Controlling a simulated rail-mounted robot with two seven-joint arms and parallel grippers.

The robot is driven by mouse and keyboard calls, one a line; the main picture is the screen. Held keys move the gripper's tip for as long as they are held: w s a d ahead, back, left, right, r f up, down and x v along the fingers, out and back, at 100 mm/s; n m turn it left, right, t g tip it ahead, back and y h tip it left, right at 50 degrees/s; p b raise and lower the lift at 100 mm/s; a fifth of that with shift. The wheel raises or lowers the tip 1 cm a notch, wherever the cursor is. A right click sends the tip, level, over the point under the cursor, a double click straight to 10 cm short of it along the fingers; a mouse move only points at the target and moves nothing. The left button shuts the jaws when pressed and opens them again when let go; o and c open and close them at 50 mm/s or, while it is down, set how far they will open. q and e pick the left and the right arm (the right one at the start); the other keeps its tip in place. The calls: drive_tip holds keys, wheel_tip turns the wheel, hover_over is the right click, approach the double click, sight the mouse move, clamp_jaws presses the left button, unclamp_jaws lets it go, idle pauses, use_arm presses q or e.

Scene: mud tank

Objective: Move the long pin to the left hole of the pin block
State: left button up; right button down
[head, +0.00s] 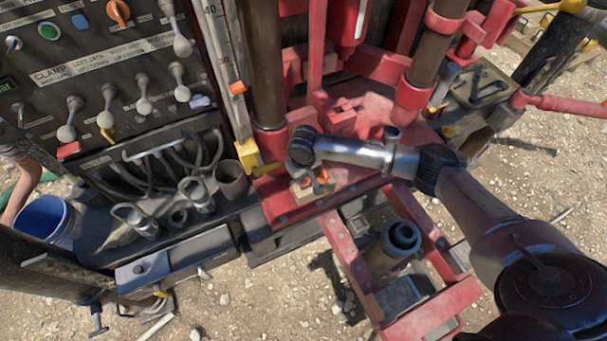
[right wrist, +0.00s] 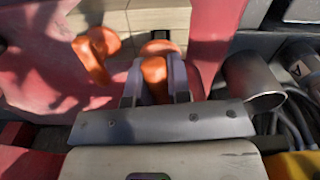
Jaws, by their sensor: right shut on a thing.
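My right gripper (head: 306,172) is over the tan pin block (head: 314,192) on the red deck. In the right wrist view its fingers (right wrist: 157,72) are shut on an orange pin handle (right wrist: 154,80). A second orange pin handle (right wrist: 95,55) stands beside it, to the left in that view, outside the fingers. The tan block (right wrist: 120,20) shows just beyond them. The pin shafts and holes are hidden, so I cannot tell the pins' lengths or how deep the held pin sits. My left gripper is not in view.
A grey metal cup (head: 232,182) stands left of the block and shows close by in the right wrist view (right wrist: 252,80). A yellow fitting (head: 250,158) and the drill column (head: 262,60) rise behind. A lever panel (head: 100,80) is at the left. A red frame (head: 355,270) lies in front.

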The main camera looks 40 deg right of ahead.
drive_tip(key=shift+f, duration=0.45)
idle(0.3)
drive_tip(key=c, duration=1)
unclamp_jaws()
wheel_tip(320, 180, up, 12)
drive_tip(key=shift+r+p, duration=0.2)
drive_tip(key=shift+p, duration=0.65)
drive_tip(key=shift+r, duration=0.7)
